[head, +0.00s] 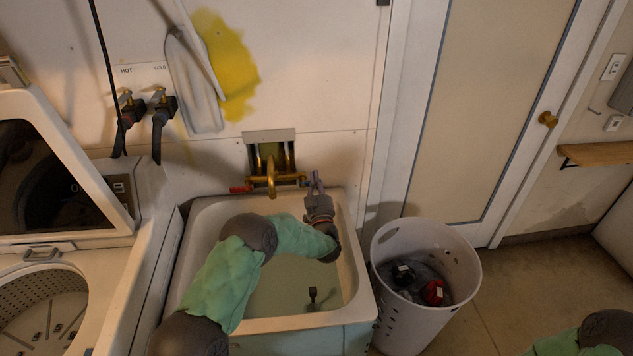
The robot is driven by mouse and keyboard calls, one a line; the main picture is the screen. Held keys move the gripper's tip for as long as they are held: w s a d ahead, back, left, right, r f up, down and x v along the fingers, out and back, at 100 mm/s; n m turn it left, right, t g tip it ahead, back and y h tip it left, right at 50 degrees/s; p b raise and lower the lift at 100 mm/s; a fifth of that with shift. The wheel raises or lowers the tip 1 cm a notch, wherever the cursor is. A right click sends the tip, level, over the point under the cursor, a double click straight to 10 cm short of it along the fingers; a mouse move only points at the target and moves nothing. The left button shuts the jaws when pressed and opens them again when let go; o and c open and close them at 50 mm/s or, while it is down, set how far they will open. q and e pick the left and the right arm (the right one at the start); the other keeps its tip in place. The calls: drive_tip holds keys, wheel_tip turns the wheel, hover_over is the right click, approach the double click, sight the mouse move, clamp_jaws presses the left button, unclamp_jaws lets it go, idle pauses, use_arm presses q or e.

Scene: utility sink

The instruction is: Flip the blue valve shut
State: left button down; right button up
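A brass faucet (271,178) is mounted on the wall above the back rim of the sink (352,262). A red valve handle (240,189) sticks out at its left end. My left arm reaches over the basin from the lower left. My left gripper (315,183) is at the faucet's right end, its fingertips pointing up toward the wall. The blue valve cannot be made out clearly; the fingers cover the place at the right end. It is too small to tell whether the fingers are closed or touching the valve. My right gripper is out of view; only part of that arm shows at the lower right.
A washing machine (118,222) stands left of the sink. A white laundry basket (457,276) with dark and red items stands close on the right. Hot and cold hose taps (158,105) are on the wall at upper left. A door (480,110) is behind the basket.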

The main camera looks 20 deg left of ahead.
use_arm(q)
drive_tip(key=p+v, duration=0.1)
drive_tip(key=v, duration=0.6)
drive_tip(key=shift+s+f, duration=0.2)
drive_tip(key=shift+f, duration=0.25)
